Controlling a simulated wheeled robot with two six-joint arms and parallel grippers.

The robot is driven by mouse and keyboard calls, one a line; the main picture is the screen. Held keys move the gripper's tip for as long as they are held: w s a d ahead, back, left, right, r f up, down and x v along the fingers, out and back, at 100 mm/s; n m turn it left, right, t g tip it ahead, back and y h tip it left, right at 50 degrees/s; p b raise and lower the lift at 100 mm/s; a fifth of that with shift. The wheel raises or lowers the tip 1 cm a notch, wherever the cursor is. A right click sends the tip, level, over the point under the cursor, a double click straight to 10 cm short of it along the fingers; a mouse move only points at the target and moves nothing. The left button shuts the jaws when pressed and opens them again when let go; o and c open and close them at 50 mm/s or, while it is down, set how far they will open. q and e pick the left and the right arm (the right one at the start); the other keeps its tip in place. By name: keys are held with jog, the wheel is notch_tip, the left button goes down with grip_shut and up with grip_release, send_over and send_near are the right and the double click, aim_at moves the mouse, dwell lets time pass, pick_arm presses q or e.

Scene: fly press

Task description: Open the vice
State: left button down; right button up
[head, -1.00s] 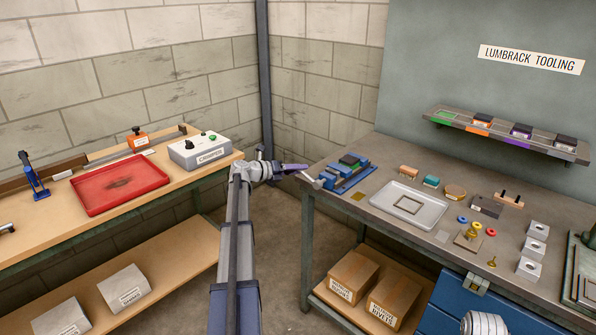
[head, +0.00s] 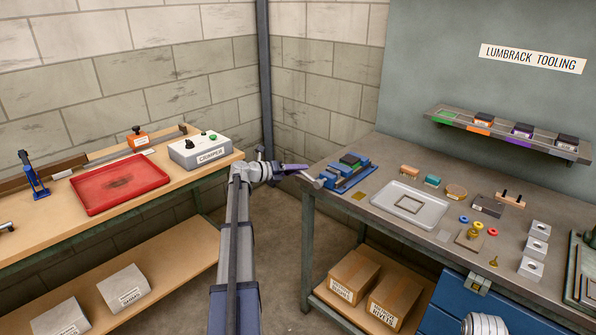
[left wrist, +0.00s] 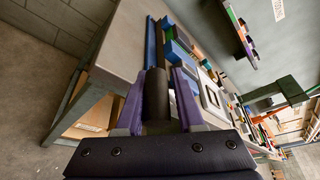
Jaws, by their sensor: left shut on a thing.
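The blue vice (head: 346,174) sits at the left end of the grey bench, with a green block and a dark block at its jaws. Its grey handle (head: 317,182) sticks out past the bench's left edge. My left gripper (head: 302,174) is at that handle end. In the left wrist view, the purple fingers of my left gripper (left wrist: 158,110) are shut on a dark cylindrical grip (left wrist: 156,92), one finger on each side. The blue vice body (left wrist: 151,46) extends beyond it. How wide the vice jaws stand is too small to tell. My right gripper is out of view.
The grey bench (head: 420,222) holds a pale tray (head: 432,221), colored blocks and metal parts right of the vice. A wooden bench with a red tray (head: 120,184) and a crimper box (head: 198,149) stands left. Open floor lies between the benches.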

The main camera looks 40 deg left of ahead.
pick_arm(q)
jog(key=shift+s+d+f, duration=0.1)
jog(key=shift+d+f, duration=0.1)
jog(key=shift+d, duration=0.05)
jog(key=c, duration=0.7)
grip_release()
jog(key=shift+o, duration=0.2)
jog(key=shift+a, duration=0.1)
jog(key=shift+s+a+r, duration=0.2)
jog(key=shift+s, duration=0.05)
jog(key=p+v, duration=0.2)
jog(key=v, duration=0.5)
jog(key=shift+f, duration=0.15)
